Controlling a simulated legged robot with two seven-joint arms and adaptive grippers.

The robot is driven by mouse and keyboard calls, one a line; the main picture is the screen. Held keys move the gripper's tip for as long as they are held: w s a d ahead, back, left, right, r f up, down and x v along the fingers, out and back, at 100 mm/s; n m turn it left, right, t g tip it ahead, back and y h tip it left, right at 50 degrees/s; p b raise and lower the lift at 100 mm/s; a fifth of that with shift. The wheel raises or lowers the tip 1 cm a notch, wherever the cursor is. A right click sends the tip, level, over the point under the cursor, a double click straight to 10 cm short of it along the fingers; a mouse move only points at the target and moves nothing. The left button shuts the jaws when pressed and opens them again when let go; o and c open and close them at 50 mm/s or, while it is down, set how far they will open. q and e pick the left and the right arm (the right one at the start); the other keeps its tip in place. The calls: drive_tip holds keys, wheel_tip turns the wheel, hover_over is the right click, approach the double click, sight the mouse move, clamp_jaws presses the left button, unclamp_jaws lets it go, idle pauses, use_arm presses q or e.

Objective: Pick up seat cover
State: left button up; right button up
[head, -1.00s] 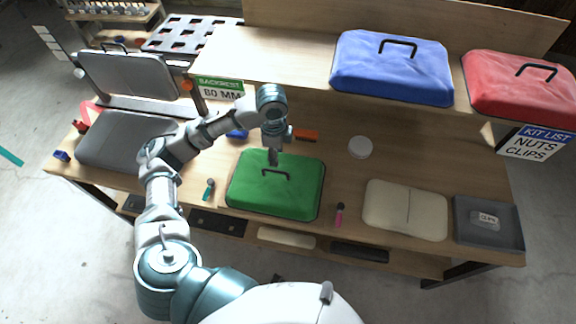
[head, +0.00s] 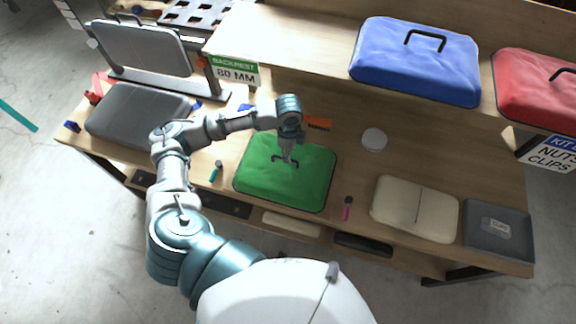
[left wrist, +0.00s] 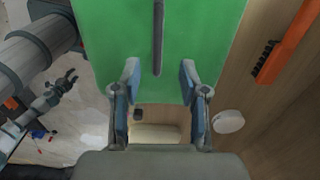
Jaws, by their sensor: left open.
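The green cover (head: 305,188) lies flat on the lower tabletop with a dark handle (head: 275,160) on top. My left gripper (head: 288,157) is open, pointing down over the handle. In the left wrist view, the fingertips (left wrist: 160,74) stand on either side of the line of the handle (left wrist: 158,38), with its end between them. The fingers are not closed on it; their exact height over it is hard to tell. My right gripper (left wrist: 70,78) shows small at the left of the wrist view with its fingers apart; it is outside the head view.
Blue (head: 415,70) and red (head: 535,95) covers lie on the raised shelf. A grey seat (head: 135,115) and upright backrest (head: 140,47) stand left. A cream pad (head: 412,208), grey tray (head: 498,245), white disc (head: 374,139) and orange item (head: 318,122) surround the green cover.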

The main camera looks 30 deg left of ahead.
use_arm(q)
drive_tip(key=f, duration=0.1)
drive_tip(key=a+f, duration=0.1)
drive_tip(key=f, duration=0.1)
drive_tip(key=a+f, duration=0.1)
drive_tip(key=f, duration=0.1)
drive_tip(key=shift+s+a, duration=0.2)
drive_tip(key=shift+s, duration=0.15)
drive_tip(key=shift+d+f, duration=0.15)
drive_tip(key=shift+f, duration=0.05)
drive_tip(key=shift+d, duration=0.25)
drive_tip(key=shift+d+r, duration=0.25)
drive_tip(key=shift+d, duration=0.35)
drive_tip(key=c, duration=0.8)
clamp_jaws()
drive_tip(key=shift+a, duration=0.15)
drive_tip(key=shift+a+f, duration=0.1)
drive_tip(key=shift+a, duration=0.25)
drive_tip(key=shift+r, duration=0.2)
wheel_tip(320, 180, up, 9)
drive_tip(key=shift+a, duration=0.1)
drive_tip(key=shift+w+r, duration=0.1)
drive_tip(key=shift+r, duration=0.2)
use_arm(e)
drive_tip(key=shift+s+a+r, duration=0.1)
drive_tip(key=shift+a+r, duration=0.1)
drive_tip(key=shift+a, duration=0.35)
drive_tip(key=shift+s+a+r, duration=0.1)
drive_tip(key=shift+a+r, duration=0.1)
drive_tip(key=shift+a, duration=0.3)
